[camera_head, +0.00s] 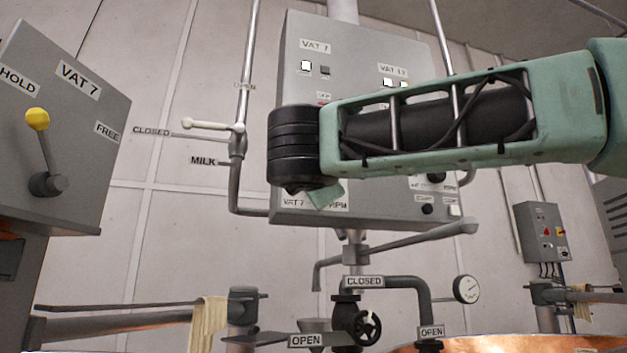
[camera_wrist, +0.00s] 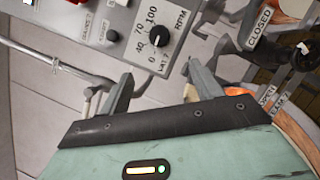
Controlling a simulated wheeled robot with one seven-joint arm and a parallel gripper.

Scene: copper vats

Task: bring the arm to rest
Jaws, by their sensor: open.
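My arm (camera_head: 440,125) is green and black and reaches in from the right in the head view. It crosses in front of a grey control panel (camera_head: 300,60) labelled VAT 7. In the head view my gripper is mostly hidden behind the arm's black end joint. In the wrist view my gripper (camera_wrist: 157,85) shows two grey fingers spread apart with nothing between them. Beyond the fingertips is a dark RPM knob (camera_wrist: 157,37) on the panel; I cannot tell how far away it is.
A grey box (camera_head: 75,140) with a yellow-knobbed lever (camera_head: 37,120) stands at left. A white-handled milk valve (camera_head: 215,126) is left of the arm. Below are pipes, a handwheel (camera_head: 366,326), a gauge (camera_head: 466,289) and a copper vat rim (camera_head: 490,344). A smaller box (camera_head: 541,235) hangs at right.

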